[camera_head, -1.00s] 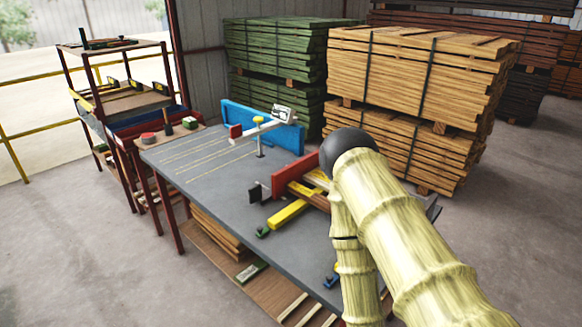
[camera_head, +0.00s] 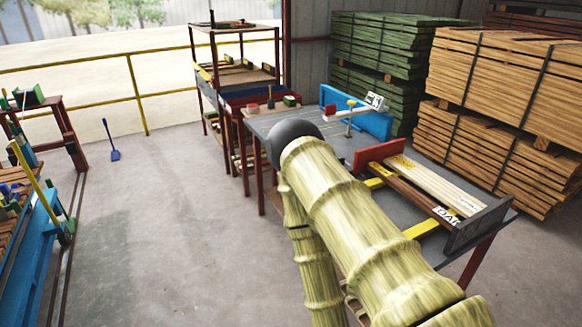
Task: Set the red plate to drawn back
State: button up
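The red plate (camera_head: 380,155) stands upright across the grey bench (camera_head: 262,126), at the far end of a pale board (camera_head: 440,183) and a brown bar. A dark grey end plate (camera_head: 478,226) stands at the near right end of the board. My bamboo-patterned arm (camera_head: 345,205) rises from the lower right to a black joint, then a second link runs downward. The arm covers part of the bench left of the red plate. My gripper is not visible, and I see nothing of mine touching the red plate.
A blue upright panel (camera_head: 357,112) stands at the bench's far end, beside a white clamp-like arm. A yellow bar (camera_head: 424,227) juts from the bench. Lumber stacks (camera_head: 500,90) stand behind. A shelf rack (camera_head: 235,60) is beyond. Open floor lies left, before a blue bench (camera_head: 40,255).

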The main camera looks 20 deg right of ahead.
aim_at(377, 154)
jog(key=u, duration=0.2)
jog(key=i, duration=1.15)
jog(key=z, duration=0.7)
